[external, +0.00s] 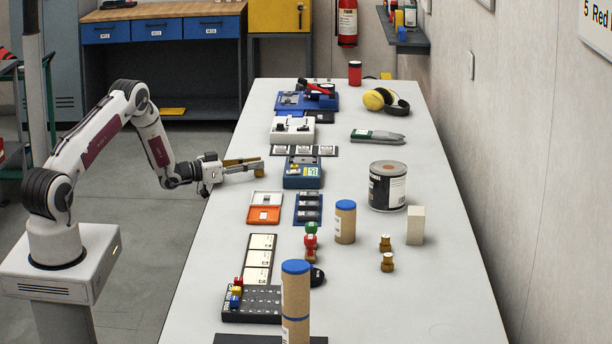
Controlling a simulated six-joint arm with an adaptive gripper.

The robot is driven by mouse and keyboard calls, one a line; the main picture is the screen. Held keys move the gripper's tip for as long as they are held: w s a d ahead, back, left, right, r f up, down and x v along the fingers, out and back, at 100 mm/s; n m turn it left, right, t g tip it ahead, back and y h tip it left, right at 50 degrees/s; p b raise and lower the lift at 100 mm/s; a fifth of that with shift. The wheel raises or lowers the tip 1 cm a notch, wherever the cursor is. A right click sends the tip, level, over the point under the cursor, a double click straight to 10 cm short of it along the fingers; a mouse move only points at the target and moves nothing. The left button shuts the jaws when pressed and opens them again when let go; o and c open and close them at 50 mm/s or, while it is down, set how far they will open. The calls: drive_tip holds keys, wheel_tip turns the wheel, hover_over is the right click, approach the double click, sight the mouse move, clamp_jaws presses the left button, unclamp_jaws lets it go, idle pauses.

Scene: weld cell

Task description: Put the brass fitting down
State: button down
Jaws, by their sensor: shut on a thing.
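My gripper (258,165) is over the left edge of the table, pointing right, a little left of a blue instrument. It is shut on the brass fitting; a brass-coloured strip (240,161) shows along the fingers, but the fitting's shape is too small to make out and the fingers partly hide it. Two other small brass-coloured pieces, an upper one (385,243) and a lower one (388,263), stand on the right part of the table, apart from my gripper.
The blue instrument (303,174) stands close to my gripper's tip. An orange-and-white open case (264,214), a dark can (388,187), blue-capped tubes (345,222) and a pale block (416,225) stand on the table (400,310). The front right is clear.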

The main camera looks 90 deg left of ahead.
drive_tip(key=shift+f, duration=0.15)
drive_tip(key=c, duration=2)
unclamp_jaws()
drive_tip(key=shift+v, duration=0.8)
drive_tip(key=shift+d+v, duration=0.2)
drive_tip(key=shift+v, duration=1.35)
drive_tip(key=shift+d+v, duration=0.2)
drive_tip(key=shift+v, duration=1.35)
drive_tip(key=shift+w+f, duration=0.1)
drive_tip(key=shift+w, duration=0.1)
